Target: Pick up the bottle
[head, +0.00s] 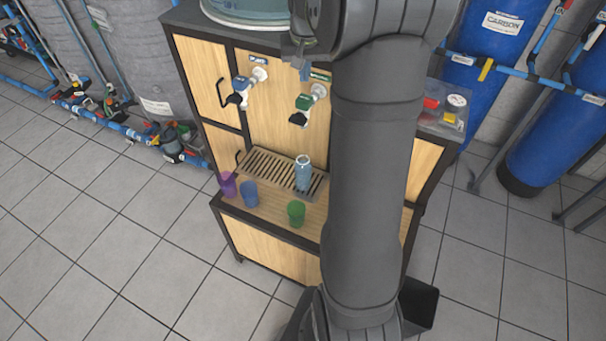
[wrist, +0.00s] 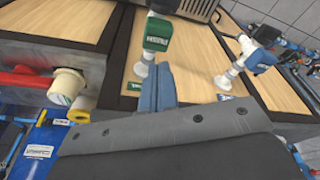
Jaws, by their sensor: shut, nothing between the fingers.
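The bottle (head: 303,174) is light blue with a pale top. It stands upright on the slatted drip tray (head: 262,166) of the wooden cabinet in the head view, below the green-handled tap. I cannot make the bottle out in the wrist view. My gripper (wrist: 158,86) shows in the wrist view as blue fingers pressed together, with nothing held between them. It points at the cabinet's wooden front near the taps, apart from the bottle. In the head view my arm covers the right part of the cabinet, and the gripper is mostly hidden.
A green-handled tap (head: 306,103) and a blue-handled tap (head: 243,86) stick out above the tray. Purple (head: 228,184), blue (head: 249,194) and green (head: 296,213) cups stand on the ledge in front. Blue tanks (head: 485,45) stand at the right.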

